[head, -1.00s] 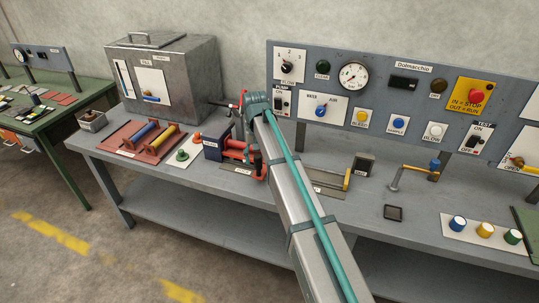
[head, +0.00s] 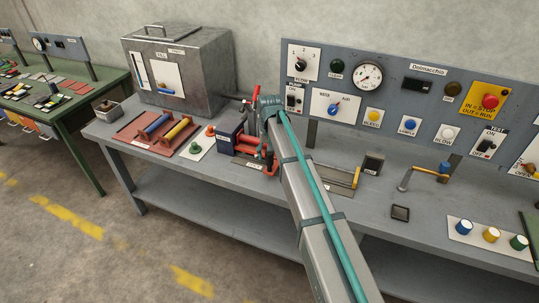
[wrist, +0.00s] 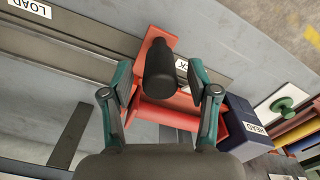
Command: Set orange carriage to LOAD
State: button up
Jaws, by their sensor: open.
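The orange carriage (wrist: 157,33) sits on a grey slotted rail (wrist: 95,50) in the wrist view, with a black cylindrical knob (wrist: 160,70) standing up from it. My gripper (wrist: 161,78) is open, with one finger on each side of the knob; I cannot tell whether either touches. The LOAD label (wrist: 30,8) lies at the upper left, beyond the carriage along the rail. A second label ending in "CK" (wrist: 184,69) is partly hidden behind the knob. In the head view, my arm covers part of the carriage (head: 268,160).
A dark blue block marked HEAD (wrist: 247,116) stands right of the carriage. A control panel (head: 410,100) rises behind the bench.

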jog(key=shift+f, duration=0.65)
jog(key=shift+c, duration=0.3)
grip_shut()
